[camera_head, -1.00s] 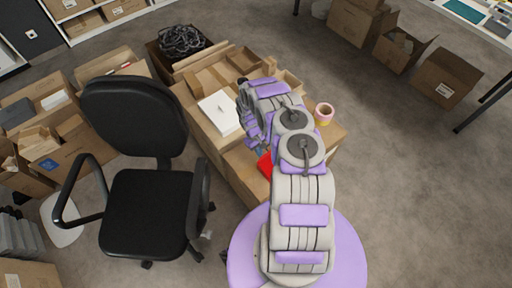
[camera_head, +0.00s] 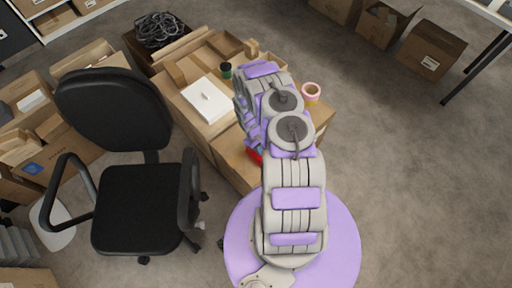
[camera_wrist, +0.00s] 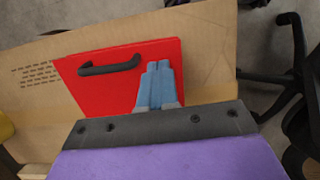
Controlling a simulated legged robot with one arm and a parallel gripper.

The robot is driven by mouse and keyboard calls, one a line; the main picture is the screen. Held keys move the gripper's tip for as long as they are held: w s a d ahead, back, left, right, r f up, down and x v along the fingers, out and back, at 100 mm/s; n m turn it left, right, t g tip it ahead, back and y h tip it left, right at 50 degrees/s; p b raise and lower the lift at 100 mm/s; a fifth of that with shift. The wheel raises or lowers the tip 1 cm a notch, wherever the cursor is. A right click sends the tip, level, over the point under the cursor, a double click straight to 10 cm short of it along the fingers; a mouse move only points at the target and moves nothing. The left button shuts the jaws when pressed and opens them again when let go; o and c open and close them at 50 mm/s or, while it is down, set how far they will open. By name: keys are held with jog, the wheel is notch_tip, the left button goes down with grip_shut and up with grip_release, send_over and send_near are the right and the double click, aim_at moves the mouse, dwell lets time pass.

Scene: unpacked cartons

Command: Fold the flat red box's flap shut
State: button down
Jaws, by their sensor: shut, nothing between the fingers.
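The flat red box (camera_wrist: 100,97) lies on a cardboard carton in the wrist view, with a dark handle (camera_wrist: 110,66) on its upper left part. My gripper (camera_wrist: 158,66) is shut and empty, its two blue fingers side by side over the right part of the red face. I cannot tell whether the fingertips touch it. The lower part of the box is hidden behind my gripper's body. In the head view only a small bit of the red box (camera_head: 255,156) shows beside my arm. I cannot make out how far the flap stands open.
The carton top (camera_wrist: 205,25) is bare above the box. In the head view a tape roll (camera_head: 311,93), a dark cup (camera_head: 226,70) and a white box (camera_head: 208,99) are on the cartons. A black office chair (camera_head: 140,205) stands close at left. Open floor lies to the right.

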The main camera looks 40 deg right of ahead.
jog(key=shift+s+d+f+b, duration=0.1)
jog(key=shift+s+f+b, duration=0.2)
jog(key=shift+f, duration=0.25)
notch_tip(320, 180, up, 11)
jog(key=p, duration=0.7)
jog(key=shift+w+r, duration=0.15)
jog(key=w+a+r+m+h, duration=0.1)
jog(key=a+r, duration=0.2)
jog(key=r, duration=1.3)
jog(key=a+r, duration=0.3)
jog(key=r, duration=1.3)
jog(key=s+a+r+t, duration=0.1)
jog(key=s+a+r, duration=0.3)
jog(key=r, duration=0.2)
jog(key=s+a+r, duration=0.3)
jog(key=a+r, duration=0.1)
jog(key=r, duration=0.3)
jog(key=s+a+r, duration=0.3)
jog(key=s+a, duration=0.1)
jog(key=s, duration=0.4)
jog(key=s+a+r+y, duration=0.1)
jog(key=s+a+r, duration=0.3)
jog(key=s, duration=0.4)
jog(key=shift+s+t, duration=0.2)
jog(key=shift+t, duration=0.1)
